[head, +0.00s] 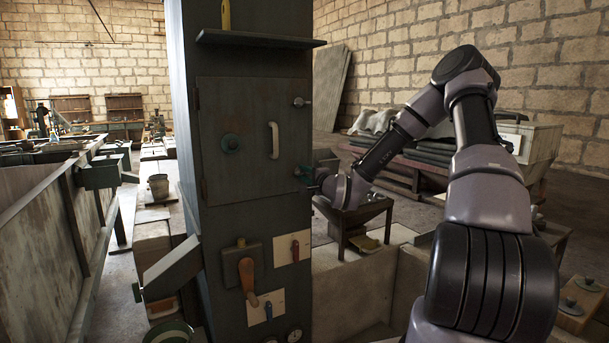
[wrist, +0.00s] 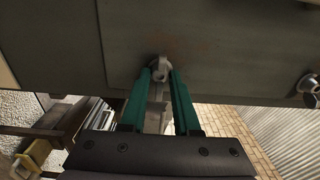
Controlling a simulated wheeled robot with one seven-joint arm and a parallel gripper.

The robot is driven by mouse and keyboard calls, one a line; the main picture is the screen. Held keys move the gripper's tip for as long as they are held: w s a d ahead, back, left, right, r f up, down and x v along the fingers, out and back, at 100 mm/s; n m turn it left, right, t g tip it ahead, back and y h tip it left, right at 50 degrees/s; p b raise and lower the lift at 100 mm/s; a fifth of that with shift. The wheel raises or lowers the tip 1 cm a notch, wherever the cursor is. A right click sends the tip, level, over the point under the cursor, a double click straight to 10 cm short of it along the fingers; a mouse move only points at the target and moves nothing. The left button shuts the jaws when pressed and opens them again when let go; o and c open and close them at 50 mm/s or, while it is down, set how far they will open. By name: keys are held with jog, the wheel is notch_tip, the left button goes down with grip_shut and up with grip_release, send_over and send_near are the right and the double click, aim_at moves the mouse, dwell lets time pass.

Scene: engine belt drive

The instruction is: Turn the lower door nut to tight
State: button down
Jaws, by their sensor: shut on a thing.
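The door (head: 240,140) is a dark grey-green panel on the tall cabinet and looks closed. The lower door nut (wrist: 160,67) is a small grey metal piece at the door's edge, between the green fingertips of my gripper (wrist: 161,76) in the wrist view. My gripper is shut on it. In the head view my gripper (head: 304,175) reaches the door's right edge from the right and hides the lower nut. The upper door nut (head: 301,102) sits above it on the same edge. It also shows at the right of the wrist view (wrist: 308,88).
A shelf (head: 260,40) juts out above the door. Below are an orange-handled lever (head: 248,280) and small switch plates (head: 291,247). A hopper-like stand (head: 354,220) is behind my wrist.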

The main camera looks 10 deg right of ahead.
dwell(0.3)
jog(key=c, duration=0.6)
grip_release()
jog(key=shift+c, duration=0.2)
jog(key=v, duration=1)
jog(key=shift+s+d, duration=0.15)
jog(key=shift+s, duration=0.25)
